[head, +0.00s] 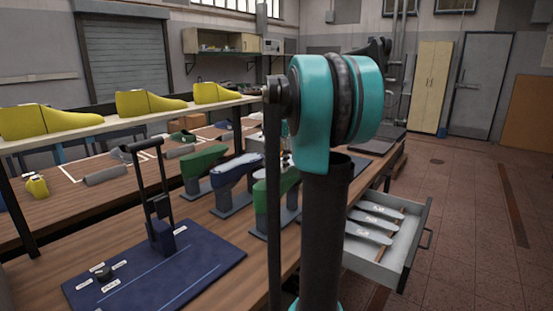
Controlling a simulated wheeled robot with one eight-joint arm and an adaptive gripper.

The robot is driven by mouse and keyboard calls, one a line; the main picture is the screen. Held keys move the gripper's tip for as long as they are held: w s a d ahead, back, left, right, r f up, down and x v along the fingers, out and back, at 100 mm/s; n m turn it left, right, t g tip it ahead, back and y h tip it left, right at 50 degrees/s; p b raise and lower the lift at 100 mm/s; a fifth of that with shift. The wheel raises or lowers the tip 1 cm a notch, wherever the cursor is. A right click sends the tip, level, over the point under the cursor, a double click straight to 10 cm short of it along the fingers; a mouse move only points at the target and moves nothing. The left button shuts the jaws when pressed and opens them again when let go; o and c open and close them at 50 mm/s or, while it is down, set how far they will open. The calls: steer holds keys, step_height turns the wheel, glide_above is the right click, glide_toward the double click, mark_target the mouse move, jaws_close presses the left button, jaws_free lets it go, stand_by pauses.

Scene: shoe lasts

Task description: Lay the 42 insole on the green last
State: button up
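Two green lasts stand on posts on the wooden bench. One green last (206,160) is at the back left, and the other green last (267,204) is nearer, partly hidden behind my arm. A blue last (232,172) stands between them. Three pale insoles (381,210), (376,222), (361,235) with small labels lie side by side in an open drawer at right. The labels are too small to read, so I cannot tell which is the 42. My arm fills the middle of the view; my gripper is not seen.
The drawer (412,245) sticks out from the bench. A blue mat (205,275) with a black upright stand (160,215) covers the bench's near left. Yellow lasts (145,103) line a shelf behind. The tiled floor (470,220) at right is clear.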

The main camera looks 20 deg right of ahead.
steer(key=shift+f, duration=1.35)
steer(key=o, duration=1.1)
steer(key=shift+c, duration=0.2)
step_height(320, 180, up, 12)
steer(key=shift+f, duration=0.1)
